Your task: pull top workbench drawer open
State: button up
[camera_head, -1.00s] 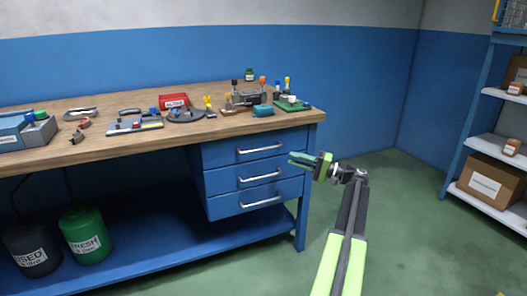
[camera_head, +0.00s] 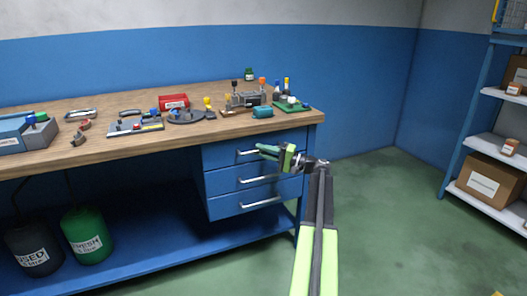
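The blue drawer unit hangs under the right end of the workbench (camera_head: 110,145). Its top drawer (camera_head: 222,158) looks flush with the drawers below. The top drawer's silver bar handle (camera_head: 245,152) shows at its left part; my gripper hides its right part. My gripper (camera_head: 260,150), with green fingers, points left in front of the top drawer, overlapping the handle in the picture. I cannot tell whether the fingers touch or surround the handle, nor how wide they stand apart.
The middle drawer (camera_head: 225,180) and bottom drawer (camera_head: 225,206) have similar handles below. Tools and a red box (camera_head: 173,101) lie on the bench top. A green canister (camera_head: 87,236) and a dark one (camera_head: 33,250) stand at the lower left. The green floor right of the bench is clear.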

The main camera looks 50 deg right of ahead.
grip_shut()
dwell(1.1)
